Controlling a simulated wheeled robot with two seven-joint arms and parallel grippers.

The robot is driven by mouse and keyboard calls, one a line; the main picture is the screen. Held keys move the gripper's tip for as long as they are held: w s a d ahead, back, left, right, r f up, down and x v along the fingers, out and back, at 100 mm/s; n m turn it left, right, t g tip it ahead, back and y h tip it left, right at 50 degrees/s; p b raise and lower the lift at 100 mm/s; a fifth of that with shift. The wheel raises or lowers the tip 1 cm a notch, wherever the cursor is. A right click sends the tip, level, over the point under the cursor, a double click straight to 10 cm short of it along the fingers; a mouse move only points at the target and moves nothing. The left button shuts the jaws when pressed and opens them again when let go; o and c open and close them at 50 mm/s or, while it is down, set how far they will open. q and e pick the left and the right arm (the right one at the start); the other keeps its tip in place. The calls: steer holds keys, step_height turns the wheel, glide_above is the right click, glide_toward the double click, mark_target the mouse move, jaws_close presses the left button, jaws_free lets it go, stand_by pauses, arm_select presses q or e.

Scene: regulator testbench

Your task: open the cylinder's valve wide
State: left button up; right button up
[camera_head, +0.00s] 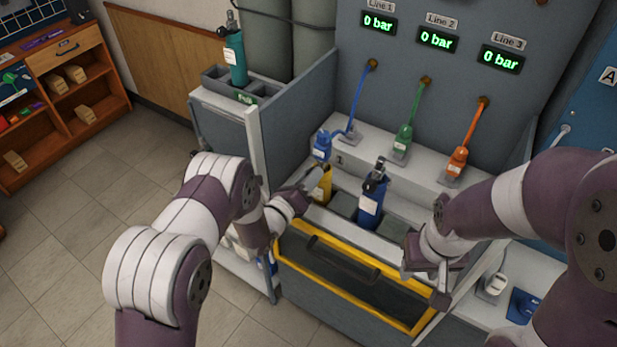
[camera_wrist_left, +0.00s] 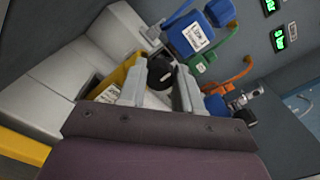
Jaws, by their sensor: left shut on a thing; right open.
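A yellow cylinder (camera_head: 322,187) stands in the left slot of the bench, with a blue regulator (camera_head: 322,146) at its top. My left gripper (camera_head: 304,193) is at the cylinder's upper part and partly hides it. In the left wrist view, the gripper (camera_wrist_left: 158,88) is shut with a round black valve knob (camera_wrist_left: 161,71) between its fingers. The yellow cylinder (camera_wrist_left: 122,74) and the labelled blue regulator (camera_wrist_left: 192,36) show behind the fingers. The turn of the valve cannot be read. My right gripper (camera_head: 428,276) is open and empty over the bench's front right.
A blue cylinder (camera_head: 370,205) stands right of the yellow one. Green (camera_head: 402,142) and orange (camera_head: 458,161) regulators hang on hoses behind. The Line 1 display (camera_head: 378,23) reads 0 bar, as do the other two. A teal cylinder (camera_head: 236,60) stands at the left rack.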

arm_select(q)
steer(key=shift+f, duration=0.1)
steer(key=n+b, duration=0.5)
steer(key=n, duration=0.7)
steer(key=n+b, duration=0.4)
steer(key=n, duration=0.7)
steer(key=shift+f+n+b, duration=0.2)
steer(key=shift+n+b, duration=0.15)
steer(key=shift+n, duration=0.05)
stand_by(0.4)
steer(key=o, duration=1.1)
steer(key=shift+c, duration=0.2)
steer(key=v, duration=1.2)
steer(key=shift+s+a, duration=0.2)
steer(key=shift+s, duration=0.15)
